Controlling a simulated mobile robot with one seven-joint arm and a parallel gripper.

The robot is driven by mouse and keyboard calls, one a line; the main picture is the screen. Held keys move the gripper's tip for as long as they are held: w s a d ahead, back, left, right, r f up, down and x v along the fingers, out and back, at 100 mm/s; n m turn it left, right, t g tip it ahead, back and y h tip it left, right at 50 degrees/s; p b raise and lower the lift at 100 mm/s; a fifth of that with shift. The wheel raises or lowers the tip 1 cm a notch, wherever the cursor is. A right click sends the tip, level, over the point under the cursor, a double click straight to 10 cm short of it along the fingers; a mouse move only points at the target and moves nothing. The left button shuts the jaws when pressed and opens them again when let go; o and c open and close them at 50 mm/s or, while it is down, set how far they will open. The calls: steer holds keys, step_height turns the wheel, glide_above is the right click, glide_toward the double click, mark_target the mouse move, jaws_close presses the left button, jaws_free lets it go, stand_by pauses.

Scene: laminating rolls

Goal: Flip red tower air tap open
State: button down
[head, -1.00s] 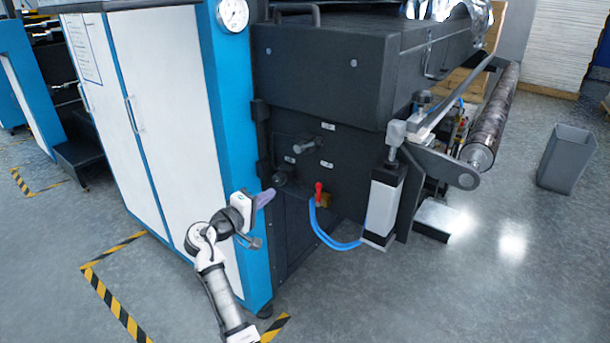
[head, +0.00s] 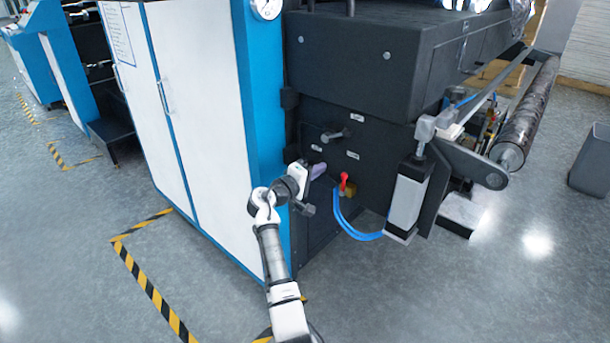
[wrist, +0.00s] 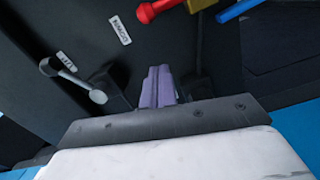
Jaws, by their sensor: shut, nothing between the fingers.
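The air tap has a red lever (head: 344,179) on a brass body (head: 350,188), on the dark side panel of the machine. In the head view the lever stands roughly upright. In the wrist view the red lever (wrist: 158,10) and the brass body (wrist: 199,5) show at the top edge, partly cut off. My gripper (head: 318,170) is shut and empty, its purple fingers (wrist: 158,88) close together. It is to the left of the tap in the head view, apart from it. The exact gap to the panel is hard to tell.
Blue hoses (head: 352,228) loop from the tap towards a white-and-black cylinder (head: 405,200) at the right. A grey lever handle (head: 334,136) sticks out above the tap. A white-and-blue cabinet (head: 190,110) stands at the left. The floor in front is clear.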

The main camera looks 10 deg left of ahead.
mark_target(342, 177)
steer(key=shift+s+d+f+p, duration=0.15)
steer(key=shift+s+d+p, duration=0.1)
steer(key=shift+d, duration=0.35)
steer(key=shift+s+d+f+p, duration=0.1)
steer(key=shift+s+d+p, duration=0.15)
steer(key=shift+d, duration=0.4)
steer(key=shift+s+d+f+p, duration=0.15)
steer(key=shift+s+d+p, duration=0.1)
steer(key=shift+d, duration=0.35)
steer(key=shift+s+d+m+b, duration=0.25)
steer(key=shift+d+m+b, duration=0.1)
steer(key=shift+m+b, duration=0.55)
steer(key=d+m+b, duration=0.1)
steer(key=b, duration=0.2)
steer(key=shift+s+d+m, duration=0.1)
steer(key=shift+s+m, duration=0.3)
steer(key=m+b, duration=0.1)
steer(key=b, duration=0.1)
steer(key=s+d+m+b, duration=0.1)
steer(key=m+b, duration=0.1)
steer(key=d+m+b, duration=0.1)
steer(key=shift+s+d+f+b, duration=0.1)
steer(key=shift+s+f+b, duration=0.2)
steer(key=shift+f+b, duration=0.1)
steer(key=s+d+r+m+y+b, duration=0.1)
steer(key=s+d+r+m+b, duration=0.2)
steer(key=m, duration=0.4)
steer(key=b+v, duration=0.2)
steer(key=v, duration=0.8)
steer(key=shift+f, duration=0.6)
